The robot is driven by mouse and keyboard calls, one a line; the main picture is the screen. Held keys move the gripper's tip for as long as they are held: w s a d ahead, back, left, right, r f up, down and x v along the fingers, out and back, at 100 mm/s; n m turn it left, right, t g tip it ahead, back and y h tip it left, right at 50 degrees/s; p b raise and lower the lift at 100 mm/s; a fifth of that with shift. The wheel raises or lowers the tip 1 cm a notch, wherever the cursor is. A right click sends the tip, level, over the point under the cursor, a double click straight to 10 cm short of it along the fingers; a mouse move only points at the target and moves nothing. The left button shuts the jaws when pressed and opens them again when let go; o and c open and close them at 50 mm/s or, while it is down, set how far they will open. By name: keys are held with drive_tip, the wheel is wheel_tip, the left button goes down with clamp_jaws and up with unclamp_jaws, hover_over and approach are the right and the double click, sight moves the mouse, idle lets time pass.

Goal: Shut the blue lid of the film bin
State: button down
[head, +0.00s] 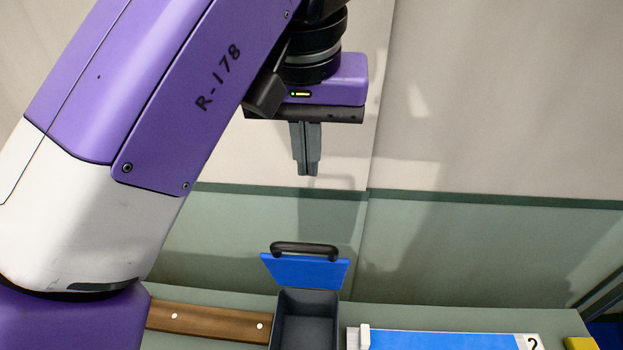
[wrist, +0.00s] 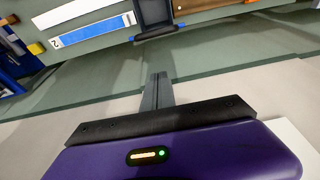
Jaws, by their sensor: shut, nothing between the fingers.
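The film bin (head: 306,322) is a dark grey open box on the bench at the bottom of the head view. Its blue lid (head: 304,271) stands raised at the bin's back edge, with a black handle (head: 304,248) along its top. The bin's dark inside shows. My gripper (head: 307,172) points down, shut and empty, above the lid and apart from it. In the wrist view my gripper (wrist: 158,76) is shut, and the bin (wrist: 153,12) shows at the top edge with its lid (wrist: 156,33) seen nearly edge-on.
A wooden strip (head: 205,322) lies left of the bin. A wall with a green lower band (head: 480,245) stands behind the bench.

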drive_tip(key=shift+s+f+b, duration=0.15)
drive_tip(key=shift+f+b, duration=0.85)
drive_tip(key=shift+f, duration=0.9)
drive_tip(key=shift+s+f+b, duration=0.2)
drive_tip(key=shift+f+b, duration=0.8)
drive_tip(key=shift+f, duration=0.95)
drive_tip(key=shift+s+f+b, duration=0.15)
drive_tip(key=shift+f+b, duration=0.85)
drive_tip(key=shift+f, duration=0.9)
